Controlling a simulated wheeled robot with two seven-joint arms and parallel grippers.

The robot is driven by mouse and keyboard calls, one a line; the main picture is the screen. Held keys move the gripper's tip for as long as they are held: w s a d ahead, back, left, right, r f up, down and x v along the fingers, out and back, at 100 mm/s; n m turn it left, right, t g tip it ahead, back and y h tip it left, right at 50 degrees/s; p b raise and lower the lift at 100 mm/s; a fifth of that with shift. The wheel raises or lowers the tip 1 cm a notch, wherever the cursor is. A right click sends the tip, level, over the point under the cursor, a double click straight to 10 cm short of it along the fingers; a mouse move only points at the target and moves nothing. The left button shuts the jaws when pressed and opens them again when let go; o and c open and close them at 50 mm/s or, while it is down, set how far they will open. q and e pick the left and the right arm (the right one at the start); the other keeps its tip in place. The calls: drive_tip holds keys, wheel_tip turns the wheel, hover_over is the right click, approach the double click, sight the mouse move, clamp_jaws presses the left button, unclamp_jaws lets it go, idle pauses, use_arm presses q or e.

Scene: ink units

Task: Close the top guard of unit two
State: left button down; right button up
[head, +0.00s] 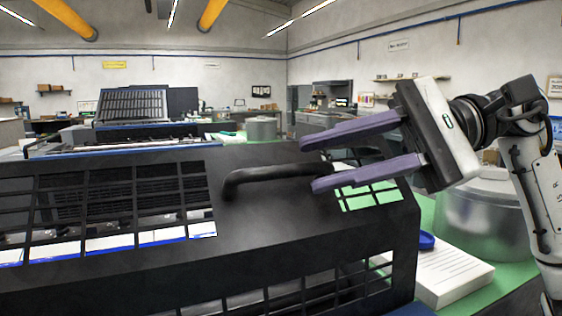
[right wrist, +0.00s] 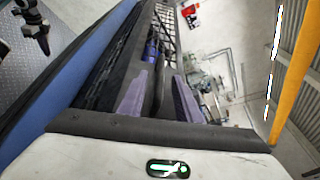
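A black guard with barred windows (head: 262,228) fills the front of the head view. It slopes over the near machine; I cannot tell whether it is fully down. Its black bar handle (head: 265,176) runs towards my right gripper (head: 308,166). My right gripper is open, its two purple fingers above and below the handle's right end, with gaps visible. In the right wrist view the handle (right wrist: 159,88) shows between the fingers. No unit number is readable. A small dark gripper-like shape, probably my left gripper (right wrist: 36,30), hangs at the upper left there; its fingers are unclear.
Another machine behind has a raised barred guard (head: 131,106). To the right, a metal canister (head: 482,218), a paper stack (head: 446,272) and a blue ring (head: 427,240) stand on a green surface (head: 499,290). The canister is close to my right arm.

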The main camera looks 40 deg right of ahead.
sight(302, 167)
drive_tip(key=p+x, duration=0.1)
drive_tip(key=x, duration=0.4)
drive_tip(key=shift+w+a+f+p, duration=0.15)
drive_tip(key=shift+w+a+p, duration=0.1)
drive_tip(key=shift+p, duration=0.05)
clamp_jaws()
